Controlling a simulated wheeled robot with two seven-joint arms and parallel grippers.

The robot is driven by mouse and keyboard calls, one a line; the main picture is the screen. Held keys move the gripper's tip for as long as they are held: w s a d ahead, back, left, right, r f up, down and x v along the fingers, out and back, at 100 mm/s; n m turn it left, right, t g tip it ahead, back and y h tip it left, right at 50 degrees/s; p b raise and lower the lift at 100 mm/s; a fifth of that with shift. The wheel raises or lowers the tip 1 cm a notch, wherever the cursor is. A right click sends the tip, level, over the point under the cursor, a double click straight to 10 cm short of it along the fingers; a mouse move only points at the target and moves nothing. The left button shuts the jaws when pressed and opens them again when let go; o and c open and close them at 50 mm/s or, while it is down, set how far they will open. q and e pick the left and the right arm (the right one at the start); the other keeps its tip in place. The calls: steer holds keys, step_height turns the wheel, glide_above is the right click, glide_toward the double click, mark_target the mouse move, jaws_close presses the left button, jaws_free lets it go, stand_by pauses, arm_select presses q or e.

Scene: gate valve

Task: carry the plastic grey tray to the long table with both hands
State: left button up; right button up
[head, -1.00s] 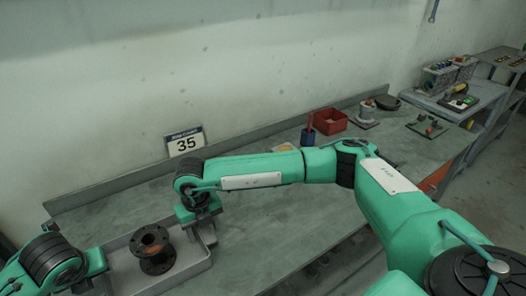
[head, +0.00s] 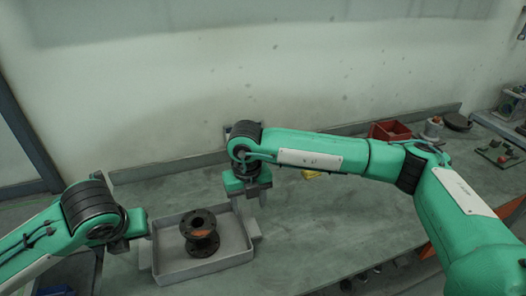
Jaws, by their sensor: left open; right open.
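The grey plastic tray (head: 208,267) sits at the left end of the grey-green workbench, in the lower left of the head view. A dark flanged pipe piece (head: 201,238) stands upright in it. My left gripper (head: 143,256) is open at the tray's left wall, with its fingers partly hidden by the wrist. My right gripper (head: 256,212) is open at the tray's right wall, its fingers pointing down. I cannot tell whether either gripper touches the wall.
The workbench (head: 310,235) is clear to the right of the tray. My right arm crosses above it. A red bin (head: 390,131) and several small items stand at its far right end. A raised back edge runs along the wall. A dark-framed doorway is at the far left.

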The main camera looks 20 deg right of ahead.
step_height(320, 180, up, 4)
steer(key=shift+f, duration=0.1)
stand_by(0.7)
